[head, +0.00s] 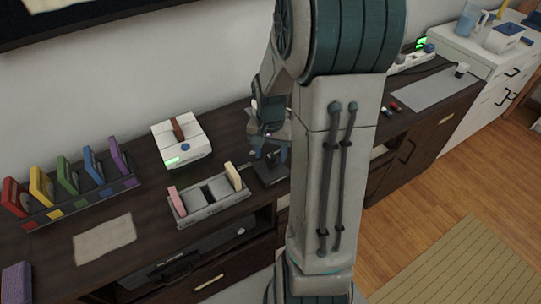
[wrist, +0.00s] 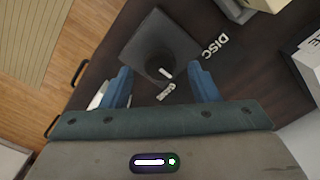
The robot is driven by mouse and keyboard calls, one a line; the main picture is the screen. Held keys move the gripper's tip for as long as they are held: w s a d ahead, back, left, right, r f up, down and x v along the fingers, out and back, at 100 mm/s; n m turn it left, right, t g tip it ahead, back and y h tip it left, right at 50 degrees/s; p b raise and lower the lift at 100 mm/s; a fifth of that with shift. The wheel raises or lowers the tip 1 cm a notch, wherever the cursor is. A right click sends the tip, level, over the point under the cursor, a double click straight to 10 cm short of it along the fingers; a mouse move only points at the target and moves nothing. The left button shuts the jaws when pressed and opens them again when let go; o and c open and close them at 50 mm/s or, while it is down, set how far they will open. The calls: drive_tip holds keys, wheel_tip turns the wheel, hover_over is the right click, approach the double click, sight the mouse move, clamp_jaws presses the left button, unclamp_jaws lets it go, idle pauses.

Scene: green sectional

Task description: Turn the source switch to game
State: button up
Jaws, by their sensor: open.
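The source switch is a dark square plate (wrist: 143,42) with a round black knob (wrist: 158,63) on the cabinet top. A white mark shows on the knob's lower right side in the wrist view. The word DISC (wrist: 215,46) stands right of the plate; a smaller white label (wrist: 166,91) below it is too blurred to read. In the head view the switch (head: 270,175) lies right of the grey tray, partly hidden by my arm. My gripper (wrist: 160,76) is open and empty, its blue fingers on either side of the knob in the picture; contact cannot be told.
A grey tray (head: 207,212) with pink and cream cartridges is left of the switch. A white console (head: 181,148) stands behind it. A rack (head: 80,205) of coloured cases is at far left. A grey mat (head: 425,90) lies to the right. My arm hides the middle.

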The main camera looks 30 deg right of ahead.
drive_tip(key=shift+f, duration=0.8)
drive_tip(key=c, duration=1)
drive_tip(key=shift+o, duration=0.2)
drive_tip(key=shift+m, duration=0.4)
drive_tip(key=m+b, duration=0.1)
drive_tip(key=m, duration=0.2)
drive_tip(key=shift+r+m, duration=0.1)
drive_tip(key=shift+m, duration=2.5)
